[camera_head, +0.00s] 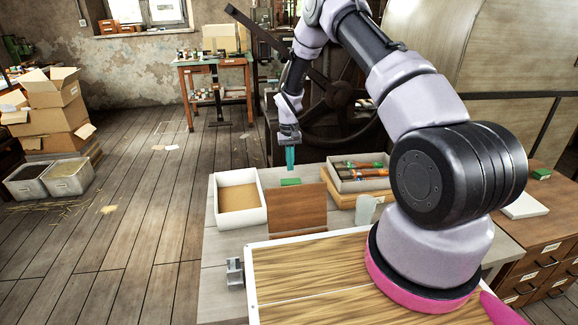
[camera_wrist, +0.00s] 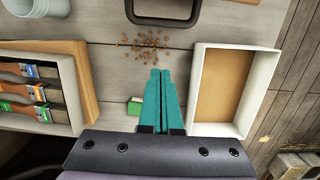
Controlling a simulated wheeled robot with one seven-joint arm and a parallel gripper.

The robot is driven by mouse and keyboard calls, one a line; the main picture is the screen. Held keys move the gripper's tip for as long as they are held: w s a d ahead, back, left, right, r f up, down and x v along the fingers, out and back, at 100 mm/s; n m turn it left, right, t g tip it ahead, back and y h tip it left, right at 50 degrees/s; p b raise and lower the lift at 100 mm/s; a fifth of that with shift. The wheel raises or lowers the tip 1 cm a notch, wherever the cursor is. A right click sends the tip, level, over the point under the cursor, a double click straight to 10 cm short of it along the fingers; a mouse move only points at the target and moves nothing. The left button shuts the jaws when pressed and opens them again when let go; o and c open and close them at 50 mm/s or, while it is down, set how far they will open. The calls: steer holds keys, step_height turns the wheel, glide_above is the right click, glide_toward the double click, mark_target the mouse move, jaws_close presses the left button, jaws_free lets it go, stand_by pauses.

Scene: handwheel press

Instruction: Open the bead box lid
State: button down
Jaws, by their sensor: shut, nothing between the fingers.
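My gripper (camera_head: 291,168) points down above the far part of the table, with its teal fingers pressed together and empty. It also shows in the wrist view (camera_wrist: 160,75). A brown wooden panel (camera_head: 297,208) stands out in the head view, nearer than my gripper and apart from it; it may be the bead box lid, but I cannot tell its angle surely. A dark rounded frame (camera_wrist: 165,20) is cut off at the top of the wrist view; it may belong to the box. Small brown beads (camera_wrist: 145,45) lie scattered on the table between it and my fingertips.
A white open tray (camera_head: 238,199) stands left of the panel. A tray of brushes (camera_head: 360,184) and a pale cup (camera_head: 366,210) are on the right. A green block (camera_wrist: 134,107) lies beside my fingers.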

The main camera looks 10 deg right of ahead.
step_height(320, 180, down, 8)
steer(key=s, duration=0.1)
steer(key=shift+s+r, duration=0.65)
steer(key=shift+s, duration=0.25)
steer(key=shift+s+r, duration=0.6)
steer(key=shift+s, duration=0.3)
steer(key=shift+r, duration=0.1)
